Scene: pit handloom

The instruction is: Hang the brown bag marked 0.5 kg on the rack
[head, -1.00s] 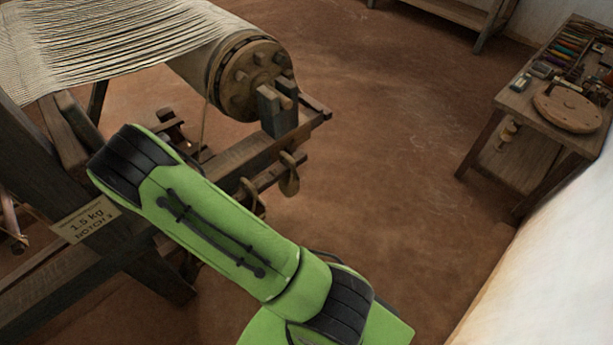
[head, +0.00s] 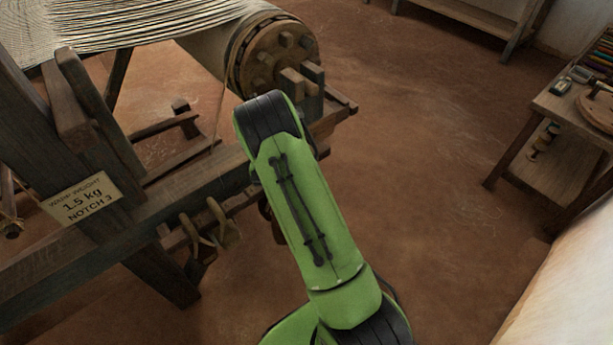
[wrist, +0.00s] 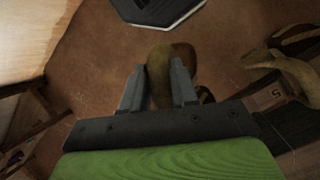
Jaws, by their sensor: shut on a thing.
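In the wrist view my gripper (wrist: 157,85) is shut on a brown bag (wrist: 160,62), which shows between and beyond the two fingers. Its marking cannot be read, so I cannot tell its weight. In the head view my green arm hides the gripper. The rack (head: 172,238) is a low wooden rail along the loom's side, partly behind my arm.
The loom's beam roll (head: 280,55) and frame stand at the left and back. A sign (head: 82,200) there reads 1.5 kg, notch 3. A small table (head: 570,115) with tools stands at the right by a white wall. The floor between is clear.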

